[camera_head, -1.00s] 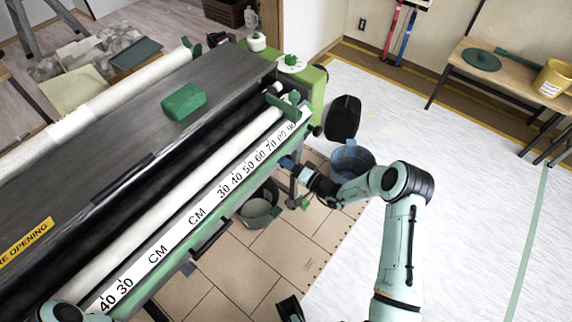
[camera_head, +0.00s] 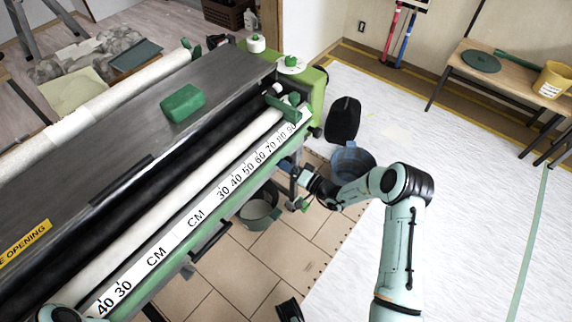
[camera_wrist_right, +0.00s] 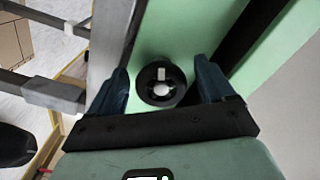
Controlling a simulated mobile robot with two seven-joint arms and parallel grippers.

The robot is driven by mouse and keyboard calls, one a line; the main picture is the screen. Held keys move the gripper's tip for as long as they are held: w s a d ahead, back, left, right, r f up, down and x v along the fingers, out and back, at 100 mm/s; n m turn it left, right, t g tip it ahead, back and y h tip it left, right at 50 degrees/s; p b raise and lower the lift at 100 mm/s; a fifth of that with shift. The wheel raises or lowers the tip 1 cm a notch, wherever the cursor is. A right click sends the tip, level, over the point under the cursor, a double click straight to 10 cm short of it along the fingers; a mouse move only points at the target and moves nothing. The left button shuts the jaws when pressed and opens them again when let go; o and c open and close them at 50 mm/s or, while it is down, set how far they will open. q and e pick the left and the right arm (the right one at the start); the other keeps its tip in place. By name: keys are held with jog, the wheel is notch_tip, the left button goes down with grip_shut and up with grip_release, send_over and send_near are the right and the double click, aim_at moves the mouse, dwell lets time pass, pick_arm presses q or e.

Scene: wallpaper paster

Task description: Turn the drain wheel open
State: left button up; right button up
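The pasting machine (camera_head: 165,75) runs diagonally across the left of the head view. In the right wrist view, a round black wheel-like part (camera_wrist_right: 161,84) with a pale centre and a short pale bar sits on the machine's light green panel (camera_wrist_right: 180,30); I take it for the drain wheel. My right gripper (camera_wrist_right: 161,68) is open, one dark blue finger on either side of this part; I cannot tell whether they touch it. In the head view my right gripper (camera_head: 287,164) is at the machine's front edge near its right end, where the wheel is hidden.
A grey bucket (camera_head: 259,214) stands under the machine and a blue bucket (camera_head: 352,156) beside my right forearm. A black object (camera_head: 343,118) is close to the machine's end. A wooden table (camera_head: 500,80) with a yellow bucket (camera_head: 553,78) stands at right. White floor between is clear.

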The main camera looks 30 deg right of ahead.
jog(key=v, duration=1.3)
jog(key=shift+s, duration=0.15)
jog(key=shift+a, duration=0.1)
